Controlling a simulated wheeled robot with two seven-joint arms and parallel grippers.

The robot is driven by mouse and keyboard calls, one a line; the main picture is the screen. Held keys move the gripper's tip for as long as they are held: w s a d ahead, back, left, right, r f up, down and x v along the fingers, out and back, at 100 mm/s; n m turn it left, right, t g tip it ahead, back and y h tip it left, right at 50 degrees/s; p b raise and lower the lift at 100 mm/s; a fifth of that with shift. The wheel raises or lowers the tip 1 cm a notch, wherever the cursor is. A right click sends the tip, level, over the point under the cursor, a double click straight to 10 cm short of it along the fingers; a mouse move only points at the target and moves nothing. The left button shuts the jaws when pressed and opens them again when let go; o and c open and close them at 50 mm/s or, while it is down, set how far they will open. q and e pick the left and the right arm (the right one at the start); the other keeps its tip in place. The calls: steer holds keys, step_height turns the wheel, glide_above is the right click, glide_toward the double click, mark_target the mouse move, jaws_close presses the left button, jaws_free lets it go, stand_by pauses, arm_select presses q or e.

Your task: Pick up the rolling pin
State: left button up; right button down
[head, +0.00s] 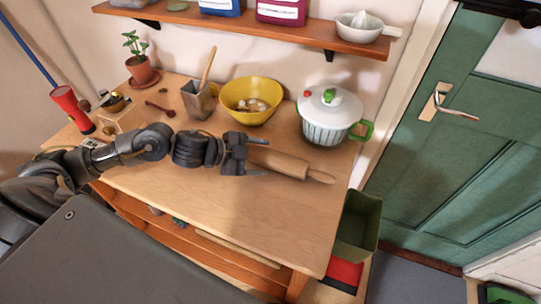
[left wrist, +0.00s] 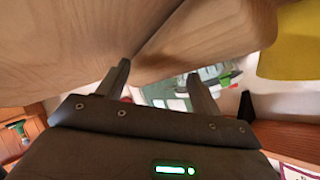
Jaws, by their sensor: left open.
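The rolling pin (head: 282,164) is pale wood and lies on the wooden table (head: 215,205), with its right handle pointing right. My left gripper (head: 258,157) is open at the pin's left part, its fingers pointing right. In the head view one finger shows on the far side of the pin and one on the near side; the pin's left end is hidden behind the gripper. In the left wrist view the open fingers (left wrist: 162,84) show, with the pin's wood (left wrist: 205,35) large and close above them. I cannot tell whether they touch it. My right gripper is out of view.
A yellow bowl (head: 262,116) stands behind the gripper and a white lidded pot (head: 326,125) stands behind the pin's right half. A utensil crock (head: 198,104), a plant pot (head: 141,73) and a red spoon (head: 158,108) are further left. The table's front is clear. A shelf (head: 250,28) hangs above.

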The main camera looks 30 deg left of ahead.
arm_select(q)
steer(key=shift+w+d+f, duration=0.35)
steer(key=shift+w+d, duration=0.1)
steer(key=c, duration=1.1)
steer(key=shift+c, duration=0.3)
steer(key=shift+r, duration=0.15)
steer(key=shift+r, duration=0.25)
steer(key=shift+c, duration=0.6)
step_height(320, 180, up, 2)
steer(key=shift+a+r, duration=0.1)
jaws_close()
steer(key=s+d+r+p, duration=0.5)
steer(key=s+r+p, duration=0.5)
steer(key=s+p, duration=0.3)
steer(key=shift+p, duration=0.4)
